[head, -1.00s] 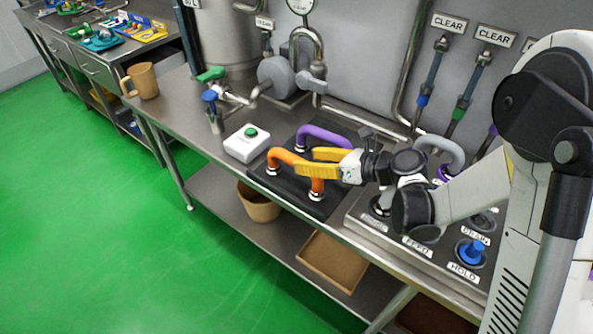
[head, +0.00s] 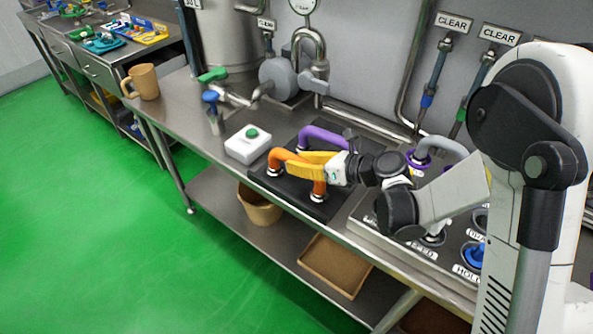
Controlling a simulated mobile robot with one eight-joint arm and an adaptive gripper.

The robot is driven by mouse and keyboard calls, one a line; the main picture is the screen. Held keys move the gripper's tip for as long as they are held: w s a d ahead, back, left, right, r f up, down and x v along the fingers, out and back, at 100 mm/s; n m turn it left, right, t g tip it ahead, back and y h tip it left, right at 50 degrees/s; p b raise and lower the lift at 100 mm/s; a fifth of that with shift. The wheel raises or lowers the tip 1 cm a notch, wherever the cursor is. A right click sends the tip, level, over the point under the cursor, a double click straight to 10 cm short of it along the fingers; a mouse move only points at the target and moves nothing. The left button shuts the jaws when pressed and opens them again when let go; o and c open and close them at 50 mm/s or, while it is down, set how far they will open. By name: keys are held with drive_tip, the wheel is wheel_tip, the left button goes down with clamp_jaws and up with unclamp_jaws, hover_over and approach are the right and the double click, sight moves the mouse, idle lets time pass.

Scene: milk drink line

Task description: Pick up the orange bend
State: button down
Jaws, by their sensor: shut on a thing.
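The orange bend (head: 275,158) is a U-shaped pipe with metal ends, standing on a black mat (head: 333,209) on the steel bench. My gripper (head: 299,169) has yellow fingers and comes in from the right. It is shut on the orange bend, across its upper run. The fingers cover part of the bend's middle. I cannot tell whether the bend's ends are still touching the mat.
A purple bend (head: 322,134) stands just behind on the mat. A white box with a green button (head: 248,145) is to the left. A grey bend (head: 447,145) and a labelled control panel are to the right. Pipes and valves line the back. A beige mug (head: 143,82) stands far left.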

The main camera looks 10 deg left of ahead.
drive_tip(key=shift+r, duration=0.1)
wheel_tip(320, 180, up, 4)
drive_tip(key=shift+r+p, duration=0.1)
drive_tip(key=shift+p, duration=1.05)
drive_tip(key=w+d+r+p, duration=0.3)
drive_tip(key=d+r, duration=0.3)
drive_tip(key=d, duration=0.5)
drive_tip(key=shift+w+r+p, duration=0.15)
drive_tip(key=shift+r+p, duration=0.15)
